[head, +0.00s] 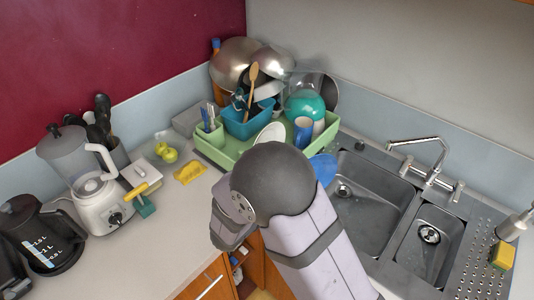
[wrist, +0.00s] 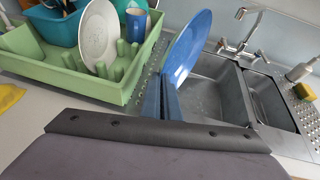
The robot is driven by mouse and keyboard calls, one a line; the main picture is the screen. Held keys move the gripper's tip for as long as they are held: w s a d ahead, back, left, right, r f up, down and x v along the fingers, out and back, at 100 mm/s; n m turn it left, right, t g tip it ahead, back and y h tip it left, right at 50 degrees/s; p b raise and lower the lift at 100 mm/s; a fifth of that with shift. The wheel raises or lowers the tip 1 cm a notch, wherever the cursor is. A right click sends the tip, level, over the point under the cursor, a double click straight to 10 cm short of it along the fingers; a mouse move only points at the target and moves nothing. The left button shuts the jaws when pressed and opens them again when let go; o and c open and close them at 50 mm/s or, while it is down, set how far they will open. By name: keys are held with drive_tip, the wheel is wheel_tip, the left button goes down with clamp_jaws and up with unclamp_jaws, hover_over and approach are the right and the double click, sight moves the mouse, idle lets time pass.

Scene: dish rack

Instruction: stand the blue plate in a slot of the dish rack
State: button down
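The blue plate (wrist: 187,48) is held on edge and tilted in the wrist view, to the right of the rack and in front of the sink. My gripper (wrist: 162,98) is shut on its lower edge. In the head view only part of the blue plate (head: 323,168) shows beside my arm, which hides the gripper. The green dish rack (wrist: 122,93) stands to the left of the plate, with upright pegs at its near right side. It also shows in the head view (head: 215,154). The plate is apart from the rack.
A white plate (wrist: 98,32) stands in the rack, with a blue mug (wrist: 136,24) and a teal caddy (head: 249,122) near it. The sink (head: 372,200) and faucet (head: 428,152) lie to the right. A yellow item (head: 190,172) lies on the counter left of the rack.

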drive_tip(key=s+d+f+m+g+h, duration=0.25)
drive_tip(key=s+d+f, duration=0.25)
drive_tip(key=s+d, duration=0.25)
drive_tip(key=w+a+r+n+t+y+b, duration=0.1)
drive_tip(key=w+a+r+n+y+b, duration=0.1)
drive_tip(key=w, duration=0.4)
drive_tip(key=w+a+r+n+t+y+b, duration=0.2)
drive_tip(key=w+a+r+n+y+b, duration=0.1)
drive_tip(key=w+a, duration=0.3)
drive_tip(key=w+a+r+n+t+y+b, duration=0.2)
drive_tip(key=w+a+b, duration=0.2)
drive_tip(key=w, duration=0.3)
drive_tip(key=shift+w+r+y, duration=0.35)
drive_tip(key=shift+w, duration=0.05)
drive_tip(key=shift+f+b, duration=0.1)
drive_tip(key=shift+b, duration=0.65)
wheel_tip(320, 180, down, 6)
drive_tip(key=b, duration=0.7)
drive_tip(key=shift+f+b, duration=0.6)
drive_tip(key=shift+b, duration=0.05)
idle(0.7)
